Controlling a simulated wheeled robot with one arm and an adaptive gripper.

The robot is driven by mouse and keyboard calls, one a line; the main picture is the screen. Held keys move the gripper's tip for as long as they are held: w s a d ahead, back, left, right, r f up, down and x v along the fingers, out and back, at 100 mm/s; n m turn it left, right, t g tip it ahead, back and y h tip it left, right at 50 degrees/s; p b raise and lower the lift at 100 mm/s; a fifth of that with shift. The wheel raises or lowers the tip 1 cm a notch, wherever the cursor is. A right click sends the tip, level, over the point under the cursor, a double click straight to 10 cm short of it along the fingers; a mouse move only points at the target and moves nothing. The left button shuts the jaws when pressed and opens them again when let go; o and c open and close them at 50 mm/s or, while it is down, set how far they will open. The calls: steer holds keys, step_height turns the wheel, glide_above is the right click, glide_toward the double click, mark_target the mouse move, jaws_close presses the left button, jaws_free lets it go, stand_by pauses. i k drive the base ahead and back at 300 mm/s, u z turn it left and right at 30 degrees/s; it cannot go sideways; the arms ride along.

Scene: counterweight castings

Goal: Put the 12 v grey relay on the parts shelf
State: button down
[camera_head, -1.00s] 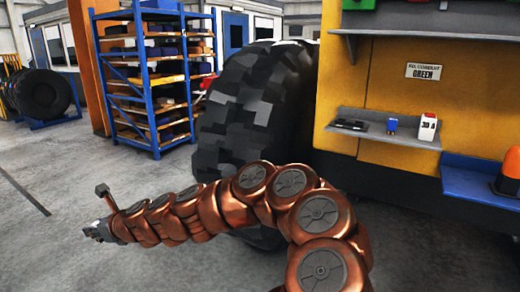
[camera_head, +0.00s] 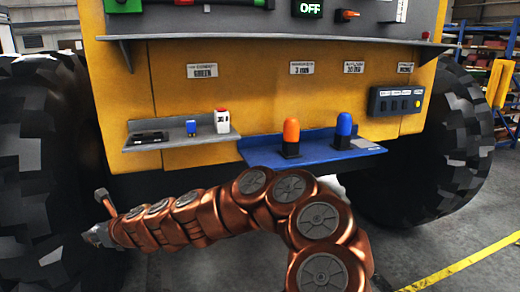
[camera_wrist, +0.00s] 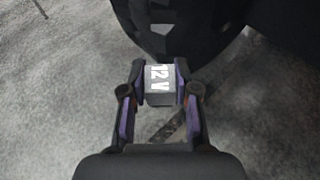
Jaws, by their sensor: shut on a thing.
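My gripper (camera_wrist: 160,88) is shut on a grey relay (camera_wrist: 158,99) marked "12 V" in the wrist view, with a purple-lined finger on each side of it. In the head view my gripper (camera_head: 97,236) is at the lower left, in front of the left tyre, and the relay is too small to make out there. Two shelves sit low on the yellow machine body: a grey shelf (camera_head: 160,143) and a blue shelf (camera_head: 262,152). I cannot tell which one is the parts shelf. My gripper is apart from both, to the left and lower.
The grey shelf holds a dark flat item (camera_head: 148,138), a small blue part (camera_head: 191,128) and a white-and-red block (camera_head: 222,121). The blue shelf holds an orange beacon (camera_head: 291,138) and a blue beacon (camera_head: 344,131).

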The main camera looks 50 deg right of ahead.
mark_target(315, 151)
steer(key=z, duration=1.45)
